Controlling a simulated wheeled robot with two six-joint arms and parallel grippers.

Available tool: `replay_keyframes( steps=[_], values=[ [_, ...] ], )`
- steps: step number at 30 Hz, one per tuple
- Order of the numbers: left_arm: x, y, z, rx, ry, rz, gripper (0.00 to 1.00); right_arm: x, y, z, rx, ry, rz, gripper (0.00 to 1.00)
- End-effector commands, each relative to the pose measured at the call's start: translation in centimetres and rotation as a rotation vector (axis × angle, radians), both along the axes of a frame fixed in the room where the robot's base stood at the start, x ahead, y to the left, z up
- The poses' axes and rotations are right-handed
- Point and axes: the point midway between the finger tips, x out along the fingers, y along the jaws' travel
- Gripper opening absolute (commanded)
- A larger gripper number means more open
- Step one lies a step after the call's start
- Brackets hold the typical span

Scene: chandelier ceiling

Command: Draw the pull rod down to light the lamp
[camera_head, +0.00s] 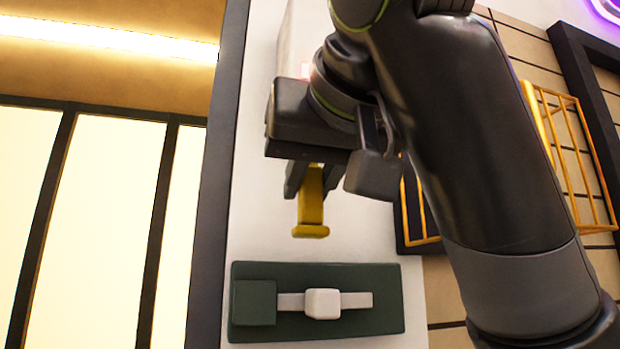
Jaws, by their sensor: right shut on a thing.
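The yellow pull rod (311,208) hangs upright in front of the white wall panel, with a wider foot at its lower end. My right gripper (312,182) comes down from above and is shut on the rod's upper part. The rod's top is hidden behind the gripper and my right arm. The lamp cannot be made out in this view; my arm covers much of the upper middle. My left gripper is not in view.
A dark green plate (380,318) with a white slider knob (322,304) sits below the rod. A yellow wire rack (572,150) is at the right. Bright window panes (90,220) fill the left. A purple light glows at the top right.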

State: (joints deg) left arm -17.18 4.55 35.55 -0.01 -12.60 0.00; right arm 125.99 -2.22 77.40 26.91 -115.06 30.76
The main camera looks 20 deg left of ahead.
Motion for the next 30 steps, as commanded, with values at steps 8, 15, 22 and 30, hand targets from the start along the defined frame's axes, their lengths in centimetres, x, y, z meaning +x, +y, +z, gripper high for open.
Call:
replay_keyframes(
  steps=[8,15,22,30],
  values=[
    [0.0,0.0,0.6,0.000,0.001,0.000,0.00,0.0,0.0,0.7,0.000,0.000,0.000,0.00],
    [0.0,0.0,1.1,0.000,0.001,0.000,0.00,0.0,0.0,1.5,0.000,0.000,0.000,0.00],
    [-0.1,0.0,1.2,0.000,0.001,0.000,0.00,0.0,0.0,1.6,-0.001,0.001,0.000,0.24],
    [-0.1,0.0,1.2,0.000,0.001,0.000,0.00,0.0,0.0,1.6,-0.001,0.001,0.000,0.45]
  ],
)
